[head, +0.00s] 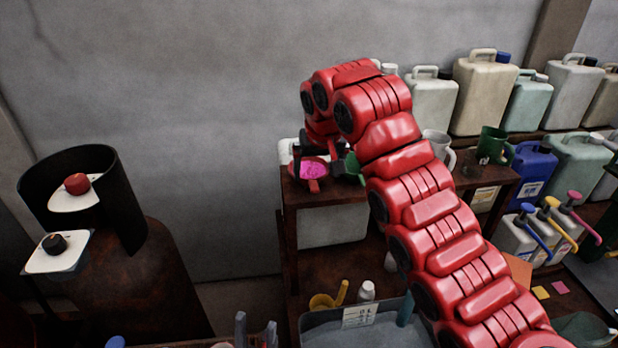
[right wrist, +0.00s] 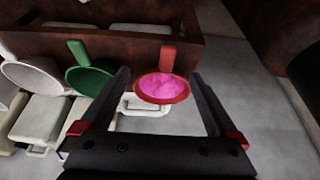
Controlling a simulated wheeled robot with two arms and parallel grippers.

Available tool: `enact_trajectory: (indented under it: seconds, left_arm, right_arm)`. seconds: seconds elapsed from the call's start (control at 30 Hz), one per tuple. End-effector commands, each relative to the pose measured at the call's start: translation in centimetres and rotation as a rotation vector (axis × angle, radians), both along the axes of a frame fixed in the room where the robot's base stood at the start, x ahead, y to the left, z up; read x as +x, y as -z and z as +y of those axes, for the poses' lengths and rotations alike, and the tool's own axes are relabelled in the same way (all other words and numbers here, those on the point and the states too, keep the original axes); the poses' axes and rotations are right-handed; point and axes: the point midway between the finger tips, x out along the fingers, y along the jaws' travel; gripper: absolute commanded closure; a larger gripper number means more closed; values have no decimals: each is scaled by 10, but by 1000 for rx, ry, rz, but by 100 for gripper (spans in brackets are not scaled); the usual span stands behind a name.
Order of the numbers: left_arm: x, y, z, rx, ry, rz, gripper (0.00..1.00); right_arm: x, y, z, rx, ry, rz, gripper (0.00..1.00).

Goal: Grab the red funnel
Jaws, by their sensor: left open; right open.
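The red funnel (head: 325,166) is at the top of a brown wooden shelf, with bright pink material in its bowl and its short handle pointing towards the head camera. In the right wrist view the funnel (right wrist: 142,97) appears between the two black fingers, with clear gaps on both sides. My right gripper (right wrist: 160,73) is open and empty; the head view shows it (head: 318,160) close around the funnel, partly hidden by my red arm. I cannot tell how deep the fingers reach beside it.
A green funnel (right wrist: 90,82) and a whitish one (right wrist: 32,78) sit left of the red one in the wrist view. The brown shelf (head: 289,214) stands against a grey wall. Jerrycans (head: 486,95) line the right.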

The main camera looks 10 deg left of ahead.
Motion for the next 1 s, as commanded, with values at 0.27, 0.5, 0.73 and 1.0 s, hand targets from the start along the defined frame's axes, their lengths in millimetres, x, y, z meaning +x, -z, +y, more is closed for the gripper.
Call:
enact_trajectory:
  seconds: [0.27, 0.5, 0.73, 1.0]
  left_arm:
    - [0, -23, 0, 0, 0, 0, 50]
    - [0, -24, 0, 0, 0, 0, 50]
    - [0, -24, 0, 0, 0, 0, 50]
    - [0, -24, 0, 0, 0, 0, 50]
  right_arm:
    - [7, 29, 11, -3, 0, 5, 5]
    - [14, 48, 13, -1, 1, 2, 5]
    - [14, 48, 13, -1, 1, 1, 30]
    - [14, 47, 13, -1, 1, 1, 78]
